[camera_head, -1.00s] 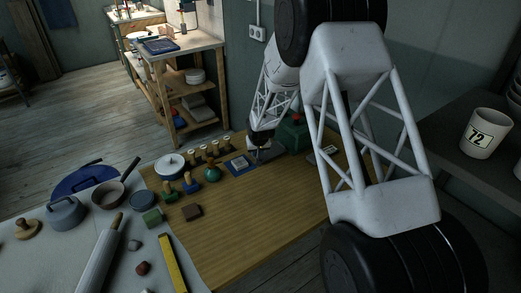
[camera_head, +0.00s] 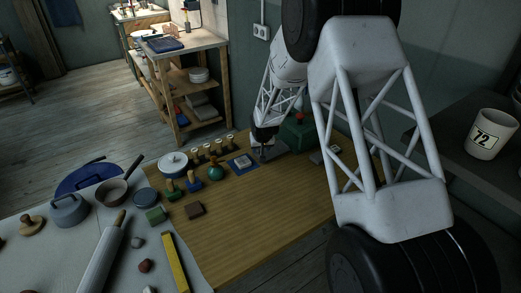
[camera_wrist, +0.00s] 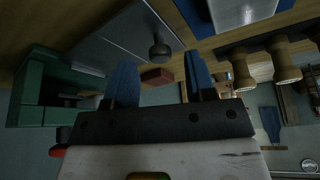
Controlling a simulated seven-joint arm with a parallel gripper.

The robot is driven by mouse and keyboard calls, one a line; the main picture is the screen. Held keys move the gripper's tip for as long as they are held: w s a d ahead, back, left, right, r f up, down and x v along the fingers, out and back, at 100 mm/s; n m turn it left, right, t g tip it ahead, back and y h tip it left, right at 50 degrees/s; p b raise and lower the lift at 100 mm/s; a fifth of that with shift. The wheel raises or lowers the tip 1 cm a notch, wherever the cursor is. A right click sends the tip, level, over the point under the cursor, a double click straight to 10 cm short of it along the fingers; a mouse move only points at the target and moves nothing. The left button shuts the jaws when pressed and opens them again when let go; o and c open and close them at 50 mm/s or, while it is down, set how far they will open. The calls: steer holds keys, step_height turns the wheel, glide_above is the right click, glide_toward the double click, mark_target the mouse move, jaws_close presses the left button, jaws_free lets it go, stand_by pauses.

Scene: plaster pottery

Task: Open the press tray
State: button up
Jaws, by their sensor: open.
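The green press (camera_head: 298,134) stands at the far end of the wooden board. A flat grey tray (camera_head: 274,152) sticks out from its left side. In the wrist view, the green press (camera_wrist: 38,90) is at left and the grey tray (camera_wrist: 118,38) at top, with a round dark knob (camera_wrist: 160,52) on its edge. My gripper (camera_wrist: 162,66) is open and empty, its two blue fingers apart. The knob appears between the fingertips; I cannot tell whether it is between them in depth. In the head view, my gripper (camera_head: 262,147) is at the tray's outer end, its fingers barely visible.
A blue mat (camera_head: 233,166) with a pale piece lies left of the tray. Several wooden-handled stamps (camera_head: 212,150), a green round-bodied tool (camera_head: 216,173) and a white lidded pot (camera_head: 173,163) stand nearby.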

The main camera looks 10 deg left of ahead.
steer(key=a+v, duration=0.1)
steer(key=v, duration=0.5)
steer(key=shift+d, duration=0.5)
steer(key=shift+s+r, duration=0.1)
steer(key=s+d+r+m+h, duration=0.1)
steer(key=s+d+r+m, duration=0.1)
steer(key=s+d+r, duration=2.1)
steer(key=s+d+r+m, duration=0.1)
steer(key=s+d, duration=0.3)
steer(key=s, duration=0.6)
steer(key=s+d+r+g, duration=0.1)
steer(key=s+d+r, duration=0.1)
steer(key=s+d, duration=0.3)
steer(key=s+d+r+m+h, duration=0.1)
steer(key=s+d, duration=0.3)
steer(key=s, duration=1)
steer(key=shift+s+d+r+m+g, duration=0.3)
steer(key=shift+s, duration=0.05)
